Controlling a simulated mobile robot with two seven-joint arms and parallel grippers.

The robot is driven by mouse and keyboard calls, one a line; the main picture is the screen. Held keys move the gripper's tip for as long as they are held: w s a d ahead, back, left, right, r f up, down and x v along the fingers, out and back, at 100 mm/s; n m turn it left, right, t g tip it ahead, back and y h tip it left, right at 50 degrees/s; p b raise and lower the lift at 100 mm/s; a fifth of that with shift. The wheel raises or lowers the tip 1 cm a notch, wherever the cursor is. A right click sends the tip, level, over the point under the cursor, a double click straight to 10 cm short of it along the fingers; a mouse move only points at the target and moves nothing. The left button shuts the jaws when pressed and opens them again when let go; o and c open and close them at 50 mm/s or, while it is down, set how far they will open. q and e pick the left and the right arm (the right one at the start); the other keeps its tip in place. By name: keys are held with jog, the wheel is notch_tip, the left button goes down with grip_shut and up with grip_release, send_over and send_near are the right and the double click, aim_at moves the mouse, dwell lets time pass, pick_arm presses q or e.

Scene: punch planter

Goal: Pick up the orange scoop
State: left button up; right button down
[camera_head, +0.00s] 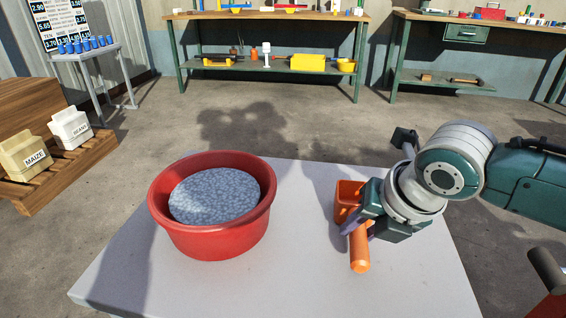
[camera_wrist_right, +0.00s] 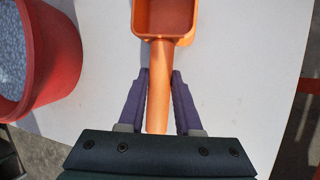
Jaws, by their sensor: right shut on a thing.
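The orange scoop (camera_head: 359,250) is on or just above the right part of the white table, its handle pointing toward the front edge. Its bowl (camera_wrist_right: 164,17) is at the top of the right wrist view, open side up and empty. My right gripper (camera_head: 357,226) is shut on the scoop's handle (camera_wrist_right: 159,85), with a purple finger on each side, close behind the bowl. I cannot tell whether the scoop touches the table. The right gripper's fingers (camera_wrist_right: 159,78) show clearly in the wrist view.
A red tub (camera_head: 212,238) filled with grey-blue granules (camera_head: 215,195) stands on the white table (camera_head: 300,270), left of the scoop. The table between them is clear. Maize (camera_head: 27,157) and beans (camera_head: 70,128) sacks sit on a wooden pallet at left. Workbenches (camera_head: 265,16) stand at the back.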

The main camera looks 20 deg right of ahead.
aim_at(361, 228)
dwell(0.3)
notch_tip(361, 228, up, 20)
jog(key=p, duration=0.7)
jog(key=shift+r, duration=0.25)
